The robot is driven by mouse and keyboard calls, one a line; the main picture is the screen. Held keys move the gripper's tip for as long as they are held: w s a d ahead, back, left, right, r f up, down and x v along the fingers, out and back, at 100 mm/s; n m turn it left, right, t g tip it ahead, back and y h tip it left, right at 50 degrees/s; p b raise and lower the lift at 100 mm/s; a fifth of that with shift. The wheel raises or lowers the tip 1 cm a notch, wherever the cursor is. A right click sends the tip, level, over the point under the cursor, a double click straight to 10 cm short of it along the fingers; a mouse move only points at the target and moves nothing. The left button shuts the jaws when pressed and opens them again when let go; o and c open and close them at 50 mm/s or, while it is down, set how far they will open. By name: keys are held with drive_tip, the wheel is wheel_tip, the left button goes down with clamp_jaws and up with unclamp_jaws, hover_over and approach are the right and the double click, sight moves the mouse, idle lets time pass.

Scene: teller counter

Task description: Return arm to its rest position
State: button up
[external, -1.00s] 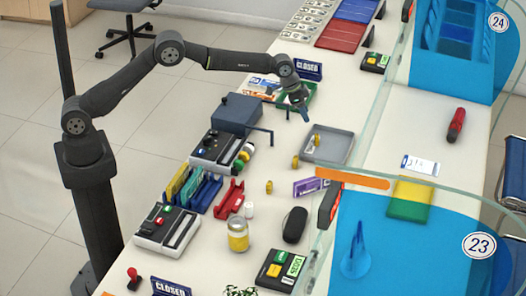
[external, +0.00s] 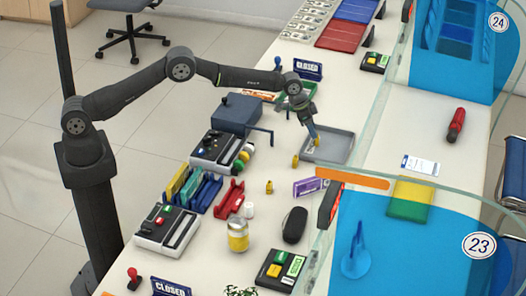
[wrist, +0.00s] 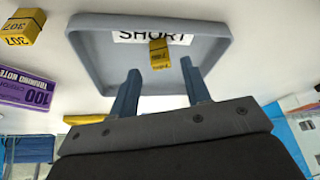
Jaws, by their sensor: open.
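My gripper (external: 315,136) is open, with its blue fingers pointing down over the left part of the grey tray (external: 343,149). In the wrist view my gripper (wrist: 160,78) has its two fingers spread apart at the tray's near edge. The tray (wrist: 90,65) has a white label reading SHORT (wrist: 125,37). A small yellow block (wrist: 159,55) is in the tray and appears beyond the gap between the fingers. In the external view the fingers largely hide this block. My arm reaches out over the counter, its elbow raised.
Another yellow block (external: 269,187) and a purple note bundle (external: 307,187) are on the counter near the tray. A blue-grey box (external: 237,112) with a protruding bar stands left of the gripper. A glass screen (external: 378,110) runs along the right side.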

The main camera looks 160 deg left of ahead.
drive_tip(key=x, duration=0.3)
drive_tip(key=shift+f, duration=0.4)
drive_tip(key=shift+w+a+r, duration=0.1)
drive_tip(key=shift+a+r, duration=0.05)
drive_tip(key=shift+r, duration=1.45)
